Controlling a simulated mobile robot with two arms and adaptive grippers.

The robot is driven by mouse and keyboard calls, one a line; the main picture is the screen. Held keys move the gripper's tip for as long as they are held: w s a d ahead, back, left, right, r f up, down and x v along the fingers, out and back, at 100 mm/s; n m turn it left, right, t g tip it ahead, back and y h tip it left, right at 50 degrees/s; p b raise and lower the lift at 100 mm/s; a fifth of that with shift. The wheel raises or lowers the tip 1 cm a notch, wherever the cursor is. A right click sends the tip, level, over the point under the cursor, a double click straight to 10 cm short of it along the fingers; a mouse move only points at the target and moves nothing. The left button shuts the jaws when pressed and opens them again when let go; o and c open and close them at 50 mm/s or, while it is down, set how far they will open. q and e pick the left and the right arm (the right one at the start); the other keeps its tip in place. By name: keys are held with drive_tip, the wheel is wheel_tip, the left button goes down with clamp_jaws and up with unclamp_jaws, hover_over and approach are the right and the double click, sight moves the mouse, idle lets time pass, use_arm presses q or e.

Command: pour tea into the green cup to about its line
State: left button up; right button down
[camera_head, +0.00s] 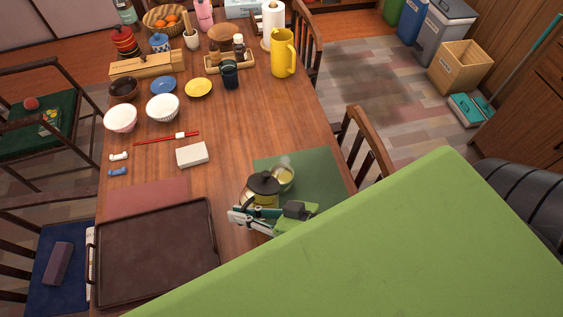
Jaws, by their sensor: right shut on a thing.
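The teapot (263,184) has a black lid and a clear body with yellow tea showing. My right gripper (248,214) is shut on the teapot's near side, where its fingers hide the lower part and the handle. The green cup (287,184) stands on the green mat (318,174), just beyond and right of the teapot, which partly overlaps it. Pale yellow liquid shows inside the cup. I cannot make out its line, the spout, or whether tea is flowing. My left gripper is not in view.
A dark tray (160,250) lies to the left on the table. A white box (192,155), red chopsticks (165,138) and bowls (163,108) are farther back. A yellow pitcher (283,54) stands at the far right. My own green arm hides the lower right.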

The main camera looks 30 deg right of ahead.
drive_tip(key=shift+s+a+f+n, duration=0.1)
drive_tip(key=shift+a+f+n, duration=0.05)
drive_tip(key=shift+f, duration=0.3)
drive_tip(key=shift+s+a+f+n, duration=0.1)
drive_tip(key=shift+a+f+n, duration=0.05)
drive_tip(key=shift+f, duration=0.3)
drive_tip(key=shift+r, duration=0.15)
drive_tip(key=shift+a+f, duration=0.15)
drive_tip(key=shift+f, duration=0.4)
drive_tip(key=a+f, duration=0.1)
drive_tip(key=s+a+f+n+h+b, duration=0.1)
drive_tip(key=f, duration=0.1)
drive_tip(key=f+n+h, duration=0.1)
drive_tip(key=f, duration=0.1)
drive_tip(key=shift+s+a+f+t+b, duration=0.15)
drive_tip(key=shift+s+a+t+b, duration=0.15)
drive_tip(key=shift+s+a+t, duration=0.1)
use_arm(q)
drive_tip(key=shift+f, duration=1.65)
use_arm(e)
drive_tip(key=shift+s+a+f+n, duration=0.1)
drive_tip(key=shift+a+f+n, duration=0.2)
drive_tip(key=shift+f+n, duration=0.4)
